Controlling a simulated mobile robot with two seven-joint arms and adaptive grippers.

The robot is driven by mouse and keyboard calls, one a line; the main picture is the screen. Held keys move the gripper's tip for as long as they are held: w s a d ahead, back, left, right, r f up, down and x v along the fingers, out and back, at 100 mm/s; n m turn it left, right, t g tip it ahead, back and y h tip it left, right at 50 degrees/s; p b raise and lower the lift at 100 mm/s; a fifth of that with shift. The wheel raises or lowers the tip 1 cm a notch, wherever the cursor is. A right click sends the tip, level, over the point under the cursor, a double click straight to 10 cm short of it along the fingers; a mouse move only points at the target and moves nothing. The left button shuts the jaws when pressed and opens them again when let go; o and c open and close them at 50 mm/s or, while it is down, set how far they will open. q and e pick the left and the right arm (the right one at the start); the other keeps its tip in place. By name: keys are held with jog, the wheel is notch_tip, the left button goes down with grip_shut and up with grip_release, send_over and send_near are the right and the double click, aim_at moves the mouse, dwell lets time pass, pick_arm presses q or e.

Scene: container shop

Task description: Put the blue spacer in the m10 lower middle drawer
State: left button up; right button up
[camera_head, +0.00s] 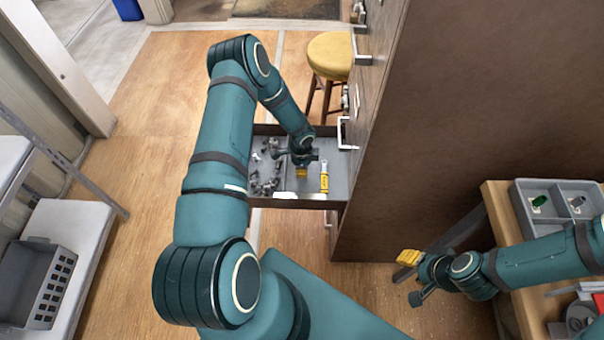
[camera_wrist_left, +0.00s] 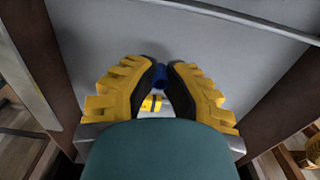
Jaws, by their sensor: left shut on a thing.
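The blue spacer (camera_wrist_left: 160,75) shows as a small blue piece between the left fingertips in the left wrist view. My left gripper (camera_wrist_left: 162,80) is shut on it. In the head view the left gripper (camera_head: 301,173) hangs over an open drawer (camera_head: 262,203) of the dark cabinet, and the spacer is hidden there. The drawer's grey floor lies under the fingers in the left wrist view. Any label on the drawer cannot be read. My right gripper (camera_head: 412,277) is away to the right, in front of the bench; its finger opening is unclear.
Small metal parts (camera_head: 268,182) and a yellow-handled tool (camera_head: 324,178) lie in the drawer. The cabinet's tall side (camera_head: 450,130) stands right of it. A yellow stool (camera_head: 331,55) is behind. A grey divided tray (camera_head: 525,212) is on the right bench; a grey crate (camera_head: 38,283) is at left.

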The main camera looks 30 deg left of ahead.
pick_arm(q)
jog(key=shift+f+b, duration=0.3)
jog(key=shift+f, duration=1.3)
jog(key=shift+f, duration=0.15)
jog(key=o, duration=0.6)
jog(key=shift+o, duration=0.2)
jog(key=shift+r, duration=0.35)
notch_tip(320, 180, up, 12)
jog(key=p, duration=0.2)
jog(key=shift+f, duration=0.15)
